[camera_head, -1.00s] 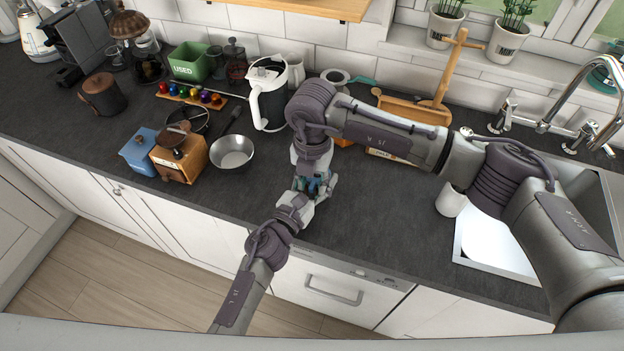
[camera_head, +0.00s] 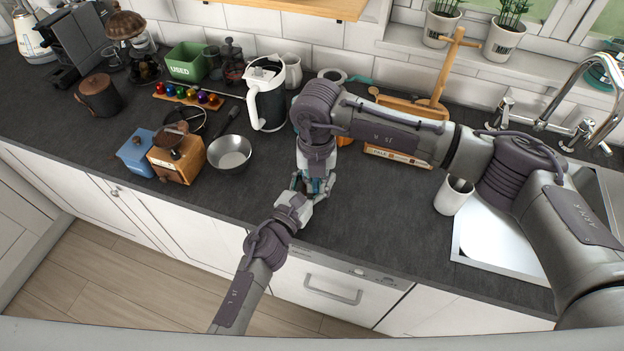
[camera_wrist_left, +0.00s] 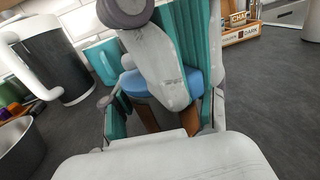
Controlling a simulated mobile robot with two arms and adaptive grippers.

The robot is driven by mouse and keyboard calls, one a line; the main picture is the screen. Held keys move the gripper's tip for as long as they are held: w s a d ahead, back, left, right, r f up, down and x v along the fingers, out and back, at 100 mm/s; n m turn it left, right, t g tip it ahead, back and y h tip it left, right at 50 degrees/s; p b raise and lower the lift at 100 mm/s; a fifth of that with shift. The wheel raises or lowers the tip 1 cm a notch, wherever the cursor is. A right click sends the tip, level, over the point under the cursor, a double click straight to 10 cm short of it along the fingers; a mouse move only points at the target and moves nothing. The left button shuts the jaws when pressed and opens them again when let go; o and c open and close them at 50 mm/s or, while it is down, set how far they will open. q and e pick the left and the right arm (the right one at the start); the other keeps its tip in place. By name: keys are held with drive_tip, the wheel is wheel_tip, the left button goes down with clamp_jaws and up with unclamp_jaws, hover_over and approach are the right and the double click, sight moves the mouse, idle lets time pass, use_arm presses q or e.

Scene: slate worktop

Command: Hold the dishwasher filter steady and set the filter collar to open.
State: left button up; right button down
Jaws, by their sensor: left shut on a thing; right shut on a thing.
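The dishwasher filter is mostly hidden between my two grippers, above the front part of the worktop. In the left wrist view its blue filter collar (camera_wrist_left: 166,84) shows, with a brown part (camera_wrist_left: 147,117) of the filter below it. My left gripper (camera_head: 306,199) is shut on the filter from the lower left. My right gripper (camera_head: 318,184) comes down from above and is shut on the collar; its pale finger with a teal pad covers much of it in the left wrist view. The collar's setting cannot be read.
A metal bowl (camera_head: 230,152), a wooden grinder (camera_head: 180,160) and a white-handled jug (camera_head: 267,105) stand to the left. A white cup (camera_head: 453,198) stands by the sink (camera_head: 492,243) at the right. The worktop (camera_head: 375,215) between grippers and cup is clear.

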drive_tip(key=shift+w+d+n, duration=0.3)
drive_tip(key=shift+d+n, duration=0.25)
drive_tip(key=shift+n, duration=1.2)
drive_tip(key=shift+w+d+n, duration=0.3)
drive_tip(key=shift+d+n, duration=0.25)
drive_tip(key=shift+n, duration=1.25)
drive_tip(key=shift+w+d+n, duration=0.3)
drive_tip(key=shift+d+n, duration=0.25)
drive_tip(key=shift+n, duration=1.2)
drive_tip(key=c, duration=1.2)
unclamp_jaws()
drive_tip(key=shift+r, duration=0.15)
wheel_tip(320, 180, up, 12)
use_arm(q)
drive_tip(key=o, duration=1.3)
drive_tip(key=shift+c, duration=0.2)
